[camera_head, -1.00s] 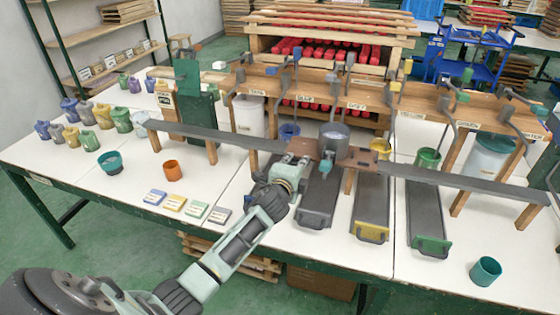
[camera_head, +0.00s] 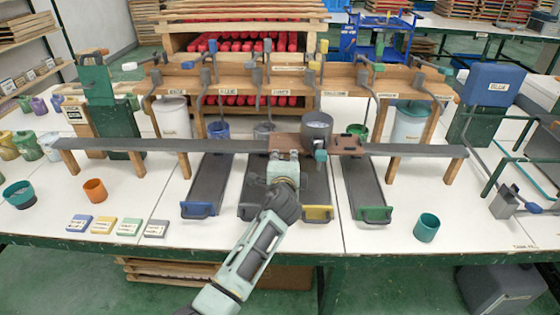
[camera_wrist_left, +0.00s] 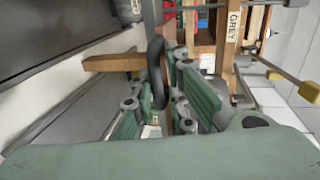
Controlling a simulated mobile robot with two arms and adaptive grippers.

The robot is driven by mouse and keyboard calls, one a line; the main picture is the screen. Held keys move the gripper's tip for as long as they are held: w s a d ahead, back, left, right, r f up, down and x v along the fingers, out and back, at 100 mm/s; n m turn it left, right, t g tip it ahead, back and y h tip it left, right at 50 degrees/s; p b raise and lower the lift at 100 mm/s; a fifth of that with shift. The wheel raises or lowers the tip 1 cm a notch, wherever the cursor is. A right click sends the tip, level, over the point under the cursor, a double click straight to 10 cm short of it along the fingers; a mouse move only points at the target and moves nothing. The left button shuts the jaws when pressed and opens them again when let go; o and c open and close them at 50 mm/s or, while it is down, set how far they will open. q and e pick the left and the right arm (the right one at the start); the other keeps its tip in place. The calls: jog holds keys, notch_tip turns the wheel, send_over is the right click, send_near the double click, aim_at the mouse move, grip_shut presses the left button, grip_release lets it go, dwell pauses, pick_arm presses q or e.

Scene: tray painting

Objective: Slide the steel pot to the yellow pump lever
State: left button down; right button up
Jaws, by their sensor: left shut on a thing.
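The steel pot (camera_head: 317,127) stands upright on a brown carriage (camera_head: 347,143) on the long dark rail (camera_head: 210,145). The yellow pump lever (camera_head: 323,50) rises behind the pot, nearly in line with it. The yellow-handled dark tray (camera_head: 317,213) lies in front, below the pot. My left gripper (camera_head: 284,158) is at the carriage's left front, left of the pot. In the left wrist view its green fingers (camera_wrist_left: 160,105) are shut on a dark, loop-shaped handle (camera_wrist_left: 157,72). The pot hides what stands under the yellow lever. My right gripper is out of view.
A grey lever (camera_head: 267,48) stands left of the yellow one and a green lever (camera_head: 378,68) right of it. The rail to the right is clear to its end. Orange (camera_head: 95,190) and teal (camera_head: 427,227) cups stand on the white table.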

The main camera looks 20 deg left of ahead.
pick_arm(q)
jog(key=shift+s+f, duration=0.15)
jog(key=shift+f, duration=0.45)
jog(key=c, duration=1.9)
grip_release()
jog(key=shift+o, duration=0.4)
jog(key=shift+a+r, duration=0.1)
jog(key=shift+r, duration=0.25)
jog(key=v, duration=1.2)
